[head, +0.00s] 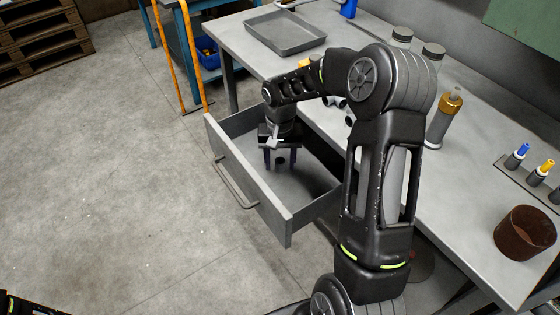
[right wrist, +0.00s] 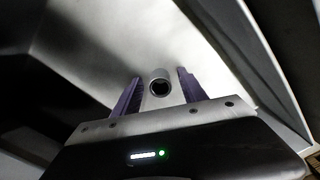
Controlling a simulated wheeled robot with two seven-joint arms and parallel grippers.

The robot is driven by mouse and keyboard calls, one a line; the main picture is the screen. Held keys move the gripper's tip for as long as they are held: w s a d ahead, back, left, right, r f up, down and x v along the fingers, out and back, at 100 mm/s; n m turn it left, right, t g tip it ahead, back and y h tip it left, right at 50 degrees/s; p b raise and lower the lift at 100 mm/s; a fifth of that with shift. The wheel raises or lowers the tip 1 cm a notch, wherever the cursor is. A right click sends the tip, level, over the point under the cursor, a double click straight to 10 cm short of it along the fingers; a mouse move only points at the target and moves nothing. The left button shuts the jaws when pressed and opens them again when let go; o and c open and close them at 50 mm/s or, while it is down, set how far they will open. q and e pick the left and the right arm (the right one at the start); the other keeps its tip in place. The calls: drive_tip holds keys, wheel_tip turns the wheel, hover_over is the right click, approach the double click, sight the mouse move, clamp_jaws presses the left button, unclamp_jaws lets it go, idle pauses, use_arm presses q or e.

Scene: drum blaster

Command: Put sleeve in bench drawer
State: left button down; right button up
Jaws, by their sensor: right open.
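The bench drawer (head: 252,187) is pulled out from under the grey workbench, with its handle facing the lower left. My right gripper (head: 280,163) reaches down inside the drawer with its fingers apart. In the right wrist view the sleeve (right wrist: 159,84), a short grey tube with a dark round hole, sits between the two purple fingers of my right gripper (right wrist: 159,75), with a gap on each side. In the head view the sleeve shows only as a small dark shape between the fingers. My left gripper is not visible.
A grey tray (head: 285,32) lies on the far end of the workbench (head: 235,40). A tall bottle with an amber top (head: 443,120), a tool rack and a brown pot (head: 525,234) stand at the right. Some small parts on the bench are partly hidden by my right arm.

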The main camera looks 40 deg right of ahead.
sight(280, 161)
wheel_tip(280, 161, up, 12)
drive_tip(key=p, duration=0.1)
idle(1.0)
